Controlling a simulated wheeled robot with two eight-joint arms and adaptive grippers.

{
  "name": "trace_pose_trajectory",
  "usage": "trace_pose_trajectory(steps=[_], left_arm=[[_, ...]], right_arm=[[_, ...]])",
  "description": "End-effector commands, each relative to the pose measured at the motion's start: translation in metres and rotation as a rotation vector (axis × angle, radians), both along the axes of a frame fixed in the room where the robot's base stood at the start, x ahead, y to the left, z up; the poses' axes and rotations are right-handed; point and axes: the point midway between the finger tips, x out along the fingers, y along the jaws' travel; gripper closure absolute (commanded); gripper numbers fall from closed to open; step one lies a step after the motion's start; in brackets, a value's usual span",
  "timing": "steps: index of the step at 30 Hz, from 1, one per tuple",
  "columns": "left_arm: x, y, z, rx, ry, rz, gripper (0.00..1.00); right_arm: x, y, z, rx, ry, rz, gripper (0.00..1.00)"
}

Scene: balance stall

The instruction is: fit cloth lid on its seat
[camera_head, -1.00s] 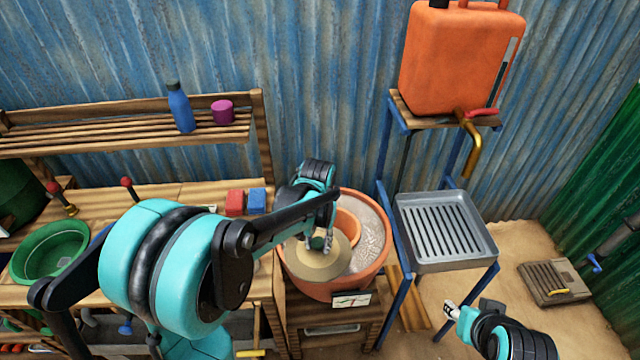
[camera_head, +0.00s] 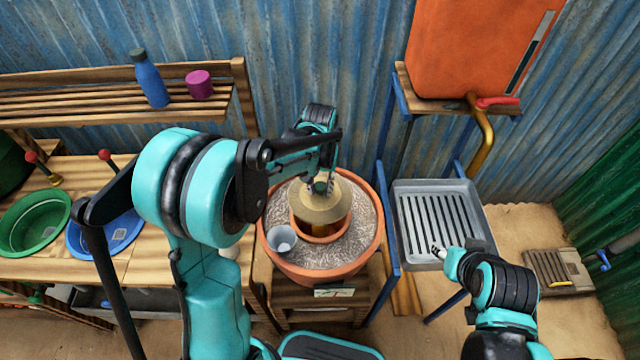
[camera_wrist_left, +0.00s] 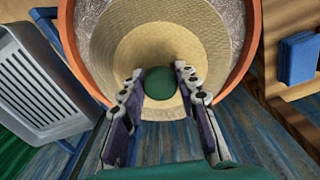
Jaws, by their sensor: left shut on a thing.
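The cloth lid (camera_head: 320,208) is a round tan disc with a green knob; the knob (camera_wrist_left: 160,83) shows in the left wrist view. My left gripper (camera_head: 322,186) is shut on the knob, with one finger (camera_wrist_left: 130,88) on either side of it. The lid is over the inner clay pot (camera_head: 322,239), whose front rim and part of its inside show below the lid. A gap shows at the front, so the lid looks raised or tilted; its back edge is hidden. My right gripper (camera_head: 438,250) is by the metal tray, and its opening is unclear.
The inner pot sits in sand (camera_head: 362,222) inside a large clay pot (camera_head: 375,252). A grey cup (camera_head: 281,239) stands on the sand at the front left. A slotted metal tray (camera_head: 480,215) is to the right. A blue bottle (camera_head: 150,82) stands on the left shelf.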

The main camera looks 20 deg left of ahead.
Motion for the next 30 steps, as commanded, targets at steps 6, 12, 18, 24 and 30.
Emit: trace_pose_trajectory(steps=[6, 12, 18, 24, 30], left_arm=[[0.0, 0.0, -0.027, 0.0, 0.0, 0.0, 0.92], [0.0, 0.0, -0.048, 0.0, 0.0, 0.0, 0.92], [0.0, 0.0, -0.068, 0.0, 0.0, 0.0, 0.92], [0.0, 0.0, -0.079, 0.0, 0.0, 0.0, 0.92], [0.0, 0.0, -0.079, 0.0, 0.0, 0.0, 0.92]], right_arm=[[0.0, 0.0, -0.021, 0.0, 0.0, 0.0, 0.6], [0.0, 0.0, -0.037, 0.0, 0.0, 0.0, 0.6], [0.0, 0.0, -0.053, 0.0, 0.0, 0.0, 0.6], [0.0, 0.0, -0.061, 0.0, 0.0, 0.0, 0.6], [0.0, 0.0, -0.06, 0.0, 0.0, 0.0, 0.6]])
